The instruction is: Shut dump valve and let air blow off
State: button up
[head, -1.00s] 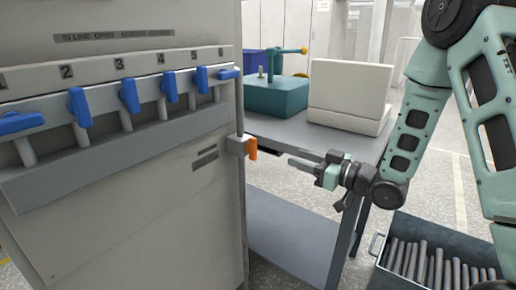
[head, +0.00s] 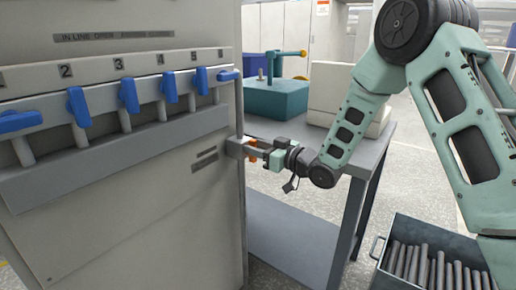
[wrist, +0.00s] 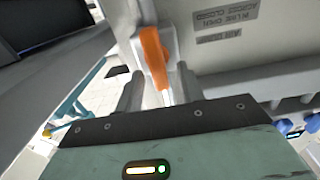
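The dump valve appears to be the orange lever (head: 252,158) on a grey block at the right edge of the cabinet (head: 130,200). In the head view my gripper (head: 251,150) is at the lever and hides its middle. In the wrist view the lever (wrist: 155,55) stands between my two fingers (wrist: 158,88), with a visible gap on each side. My gripper is open around it. In the head view the lever's visible ends are one above the other, so it looks upright.
Blue valve handles (head: 128,95) run along the cabinet front; the leftmost and rightmost lie sideways, those between stand upright. A grey table (head: 355,155) stands behind my gripper with a teal fixture (head: 275,98) and a pale box (head: 330,85). A bin (head: 440,235) of grey rods is at lower right.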

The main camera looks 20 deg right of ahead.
grip_shut()
jog(key=shift+f, duration=0.1)
jog(key=n+b, duration=0.6)
jog(key=b, duration=0.1)
jog(key=a+f+n+b, duration=0.1)
jog(key=n+b, duration=0.5)
jog(key=b, duration=0.1)
jog(key=s+f+n+b, duration=0.1)
jog(key=n+b, duration=0.5)
jog(key=b, duration=0.1)
jog(key=shift+s+a, duration=0.1)
jog(key=shift+a, duration=0.1)
jog(key=shift+r, duration=0.1)
